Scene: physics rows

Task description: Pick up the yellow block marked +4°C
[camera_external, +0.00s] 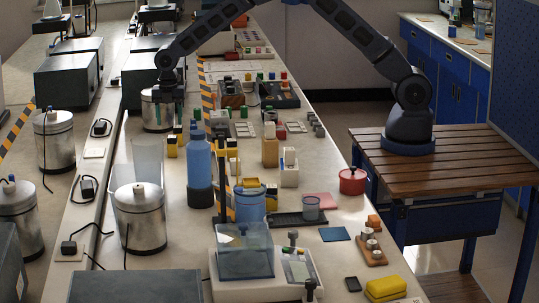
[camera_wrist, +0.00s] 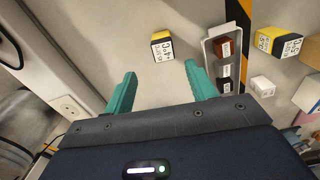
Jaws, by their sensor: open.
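A yellow block with a black part and a white label (camera_wrist: 162,46) stands on the bench in the wrist view, just beyond the gap between my fingers. Its label is turned and seems to read +4°C. A second yellow and black labelled block (camera_wrist: 278,42) lies further right; its small print is hard to read. In the external view, a yellow and black block (camera_external: 172,147) stands below my gripper (camera_external: 168,109); its label cannot be read there. My gripper's teal fingers are spread and empty, and they also show in the wrist view (camera_wrist: 160,86). They are apart from the block.
A pale narrow tray (camera_wrist: 209,62) holding brown and dark blocks stands close to the right finger. A white block (camera_wrist: 262,86) lies right of it. A metal canister (camera_external: 157,108) stands by my gripper, and a blue bottle (camera_external: 199,160) stands nearer the camera.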

